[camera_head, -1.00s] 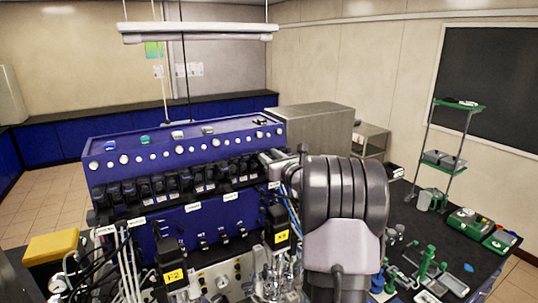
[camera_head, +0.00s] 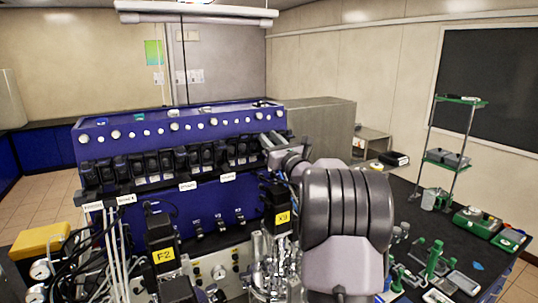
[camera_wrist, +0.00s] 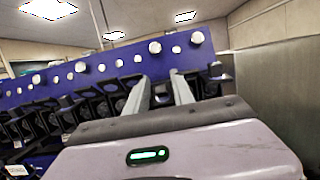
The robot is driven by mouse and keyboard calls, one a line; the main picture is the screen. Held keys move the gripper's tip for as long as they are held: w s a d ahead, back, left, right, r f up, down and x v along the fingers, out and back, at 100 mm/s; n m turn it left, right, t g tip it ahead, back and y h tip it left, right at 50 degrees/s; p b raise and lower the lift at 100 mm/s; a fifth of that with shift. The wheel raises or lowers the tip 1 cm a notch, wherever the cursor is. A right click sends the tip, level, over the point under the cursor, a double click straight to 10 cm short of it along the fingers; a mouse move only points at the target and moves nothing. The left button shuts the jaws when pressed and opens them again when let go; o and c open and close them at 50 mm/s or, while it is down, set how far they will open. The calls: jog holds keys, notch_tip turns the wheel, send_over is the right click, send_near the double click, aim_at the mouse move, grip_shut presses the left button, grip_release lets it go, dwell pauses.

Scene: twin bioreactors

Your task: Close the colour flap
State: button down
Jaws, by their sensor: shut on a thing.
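A row of black pump flaps (camera_head: 178,158) runs along the front of the blue bioreactor unit (camera_head: 200,125). It also shows in the wrist view (camera_wrist: 85,107). My gripper (camera_head: 271,143) is at the right end of this row, partly hidden by my own arm. In the wrist view my two fingers (camera_wrist: 163,80) reach forward to a dark part near the row's right end, which I take to be the colour flap. They are shut on it, with a narrow gap between them. The fingers and my wrist hide most of that flap, so its angle cannot be told.
White knobs (camera_head: 175,127) line the unit above the flaps. Yellow-labelled black motors (camera_head: 160,245) and glass vessels (camera_head: 270,262) stand close in front and below. A grey cabinet (camera_head: 318,128) is behind on the right. A black bench (camera_head: 440,225) with green racks lies right.

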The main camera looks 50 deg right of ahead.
dwell(0.3)
jog(key=c, duration=1.4)
grip_release()
